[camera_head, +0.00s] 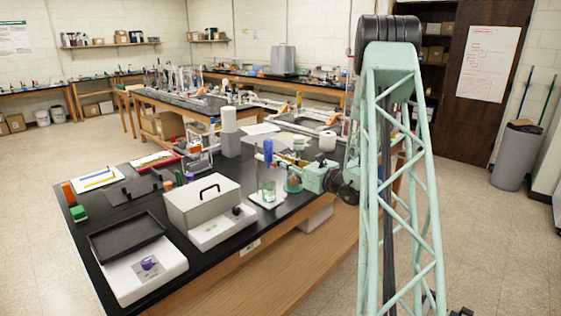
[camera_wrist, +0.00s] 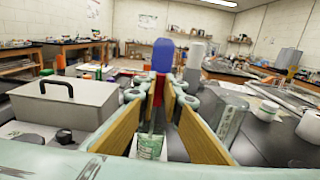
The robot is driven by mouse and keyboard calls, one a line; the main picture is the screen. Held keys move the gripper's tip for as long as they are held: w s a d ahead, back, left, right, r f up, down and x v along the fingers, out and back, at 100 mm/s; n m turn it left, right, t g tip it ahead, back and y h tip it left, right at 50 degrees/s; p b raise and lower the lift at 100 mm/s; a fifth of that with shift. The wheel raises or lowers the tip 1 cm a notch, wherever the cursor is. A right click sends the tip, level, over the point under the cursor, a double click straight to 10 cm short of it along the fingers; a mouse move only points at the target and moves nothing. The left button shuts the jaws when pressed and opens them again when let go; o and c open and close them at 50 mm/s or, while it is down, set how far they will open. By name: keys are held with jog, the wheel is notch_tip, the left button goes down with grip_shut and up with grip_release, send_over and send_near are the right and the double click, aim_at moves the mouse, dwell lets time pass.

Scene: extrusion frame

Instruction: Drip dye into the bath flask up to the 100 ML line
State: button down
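My gripper (camera_head: 269,157) is shut on a dropper with a blue bulb (camera_head: 268,146), which stands upright between the fingertips. In the wrist view the blue bulb (camera_wrist: 162,55) rises above the pads (camera_wrist: 160,95), with a red part below it. A clear glass vessel with green markings (camera_head: 268,190), which looks like the bath flask, stands on a white square base (camera_head: 262,204) directly below the dropper. It also shows between the fingers in the wrist view (camera_wrist: 150,146). The dropper's tip and the liquid level cannot be made out.
A grey box with a black handle (camera_head: 203,205) is to the left. A white roll (camera_head: 327,141) lies behind.

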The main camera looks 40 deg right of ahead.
jog(key=shift+d+m+p, duration=0.15)
jog(key=shift+m+p, duration=0.2)
jog(key=shift+m, duration=0.05)
jog(key=shift+w+d+f+m+p, duration=0.1)
jog(key=shift+d+f+m+p, duration=0.4)
jog(key=shift+m+p, duration=1.6)
jog(key=shift+w+d+f+m+p, duration=0.1)
jog(key=shift+d+f+m+p, duration=0.45)
jog(key=shift+m+p, duration=1.55)
jog(key=shift+d+f+m+p, duration=0.35)
jog(key=shift+d+m+p, duration=0.45)
jog(key=shift+m, duration=2.4)
jog(key=shift+a, duration=0.2)
jog(key=c, duration=2.7)
grip_release()
jog(key=shift+c, duration=0.2)
jog(key=shift+s, duration=0.15)
